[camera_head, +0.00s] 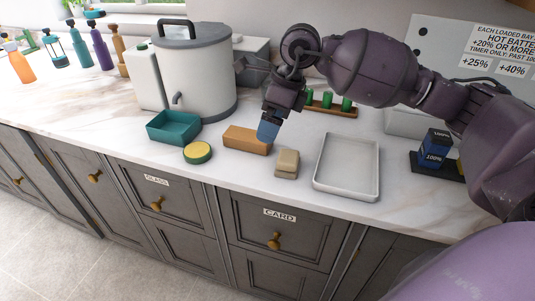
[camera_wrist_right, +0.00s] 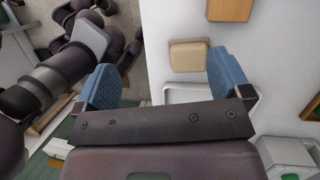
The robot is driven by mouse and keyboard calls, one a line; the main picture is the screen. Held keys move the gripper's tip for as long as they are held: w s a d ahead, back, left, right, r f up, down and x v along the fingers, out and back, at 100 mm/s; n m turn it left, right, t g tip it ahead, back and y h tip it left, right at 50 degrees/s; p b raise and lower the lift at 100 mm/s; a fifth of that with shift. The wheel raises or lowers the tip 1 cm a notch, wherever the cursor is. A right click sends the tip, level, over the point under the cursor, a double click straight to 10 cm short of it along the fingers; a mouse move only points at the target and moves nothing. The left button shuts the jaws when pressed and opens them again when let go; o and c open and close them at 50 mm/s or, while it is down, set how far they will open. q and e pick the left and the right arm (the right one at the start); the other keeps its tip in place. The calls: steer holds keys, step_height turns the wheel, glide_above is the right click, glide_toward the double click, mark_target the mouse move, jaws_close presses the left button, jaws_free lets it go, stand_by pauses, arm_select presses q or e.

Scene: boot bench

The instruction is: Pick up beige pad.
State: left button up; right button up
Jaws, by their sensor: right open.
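The beige pad (camera_head: 287,163) lies on the marble counter near its front edge, between the brown block and the white tray. In the right wrist view the beige pad (camera_wrist_right: 188,56) shows beyond the hand, nearer the right finger in the picture. My right gripper (camera_head: 268,131) has blue fingers and hangs above the counter, behind and left of the pad, overlapping the brown block in the head view. In the wrist view its fingers (camera_wrist_right: 165,78) are wide apart with nothing between them. My left gripper does not show.
A brown block (camera_head: 244,140), a yellow-topped round sponge (camera_head: 197,152) and a teal bin (camera_head: 172,128) stand left of the pad. A white tray (camera_head: 347,190) is to its right. A large grey-lidded urn (camera_head: 203,75) and a rack with green items (camera_head: 327,104) stand behind.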

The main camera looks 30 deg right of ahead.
mark_target(288, 156)
steer(key=d+h, duration=0.1)
steer(key=d+f+h, duration=0.1)
steer(key=d, duration=0.1)
steer(key=s+d+g+h, duration=0.1)
steer(key=shift+d+f, duration=0.15)
steer(key=shift+f, duration=0.1)
step_height(288, 156, down, 10)
steer(key=shift+w+f+b, duration=0.1)
steer(key=shift+b, duration=0.3)
steer(key=c, duration=1)
